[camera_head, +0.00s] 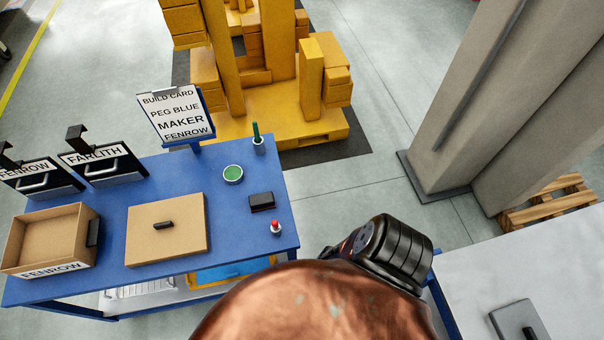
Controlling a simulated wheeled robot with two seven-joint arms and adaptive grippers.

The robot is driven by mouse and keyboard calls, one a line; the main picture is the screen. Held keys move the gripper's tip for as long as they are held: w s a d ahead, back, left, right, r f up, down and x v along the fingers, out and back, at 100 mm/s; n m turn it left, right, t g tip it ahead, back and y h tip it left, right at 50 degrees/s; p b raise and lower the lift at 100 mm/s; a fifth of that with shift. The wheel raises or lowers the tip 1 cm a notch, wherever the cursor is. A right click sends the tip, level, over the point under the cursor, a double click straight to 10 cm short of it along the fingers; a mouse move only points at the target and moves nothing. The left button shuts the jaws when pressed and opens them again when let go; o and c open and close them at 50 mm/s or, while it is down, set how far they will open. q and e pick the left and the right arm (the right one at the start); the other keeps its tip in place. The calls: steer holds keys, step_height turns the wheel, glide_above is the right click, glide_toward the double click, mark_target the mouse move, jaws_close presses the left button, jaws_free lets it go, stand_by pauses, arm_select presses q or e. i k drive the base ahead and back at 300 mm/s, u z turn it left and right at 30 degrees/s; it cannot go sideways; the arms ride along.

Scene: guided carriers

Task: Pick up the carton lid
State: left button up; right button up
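The carton lid (183,243) is a flat tan square with a small black handle (163,225) at its middle. It lies on the blue table (118,201). An open tan carton (50,236) labelled FENROW stands to the left of the lid, apart from it. Neither of my grippers shows in the head view. A copper-coloured rounded part with a black ribbed joint, seemingly mine, fills the bottom middle, to the right of the lid.
Labelled black holders (102,165) line the back left. A green-topped round container (233,174), black block (262,202), red-topped piece (275,227) and green peg (256,135) stand right of the lid. A grey pillar (470,90) stands at right.

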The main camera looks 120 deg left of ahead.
mark_target(162, 230)
steer(key=z, duration=1.6)
steer(key=i, duration=0.35)
steer(key=z, duration=4.35)
